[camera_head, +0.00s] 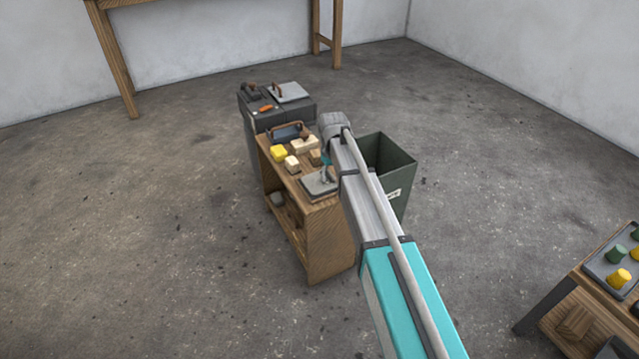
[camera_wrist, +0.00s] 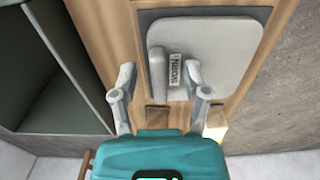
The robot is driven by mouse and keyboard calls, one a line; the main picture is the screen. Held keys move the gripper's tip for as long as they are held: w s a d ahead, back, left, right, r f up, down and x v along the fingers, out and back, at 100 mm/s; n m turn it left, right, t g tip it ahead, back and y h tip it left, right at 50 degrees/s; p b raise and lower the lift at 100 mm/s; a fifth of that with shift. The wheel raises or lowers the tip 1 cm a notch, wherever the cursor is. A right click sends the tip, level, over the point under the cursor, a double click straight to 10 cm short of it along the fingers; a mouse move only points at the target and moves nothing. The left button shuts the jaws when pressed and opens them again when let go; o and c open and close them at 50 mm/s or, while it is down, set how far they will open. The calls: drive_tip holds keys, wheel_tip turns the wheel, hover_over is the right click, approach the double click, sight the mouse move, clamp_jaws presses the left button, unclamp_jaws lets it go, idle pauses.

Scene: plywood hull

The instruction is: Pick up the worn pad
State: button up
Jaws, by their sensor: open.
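The worn pad (camera_wrist: 222,58) is a light grey rounded square with a raised grip bar (camera_wrist: 157,74) and a small label reading WORN. It lies flat on a dark grey mat (camera_wrist: 205,13) on the wooden stand's top. In the head view the pad (camera_head: 317,187) is at the stand's near end, partly covered by my arm. My gripper (camera_wrist: 160,70) is open, its fingers on either side of the grip bar in the wrist view. I see no contact, and the height gap is unclear. In the head view the gripper is mostly hidden.
The wooden stand (camera_head: 332,235) also carries yellow and cream blocks (camera_head: 279,152). A dark cabinet (camera_head: 284,119) behind holds another grey pad (camera_head: 288,92). A green bin (camera_head: 397,178) stands right of the stand. A table with coloured cups (camera_head: 620,279) is at far right.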

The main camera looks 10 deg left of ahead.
idle(0.3)
clamp_jaws()
drive_tip(key=shift+r, duration=0.15)
idle(0.3)
wheel_tip(320, 180, up, 3)
drive_tip(key=p, duration=0.3)
drive_tip(key=s+r+p, duration=0.9)
drive_tip(key=s+p, duration=0.1)
drive_tip(key=s, duration=0.4)
drive_tip(key=shift+r, duration=0.4)
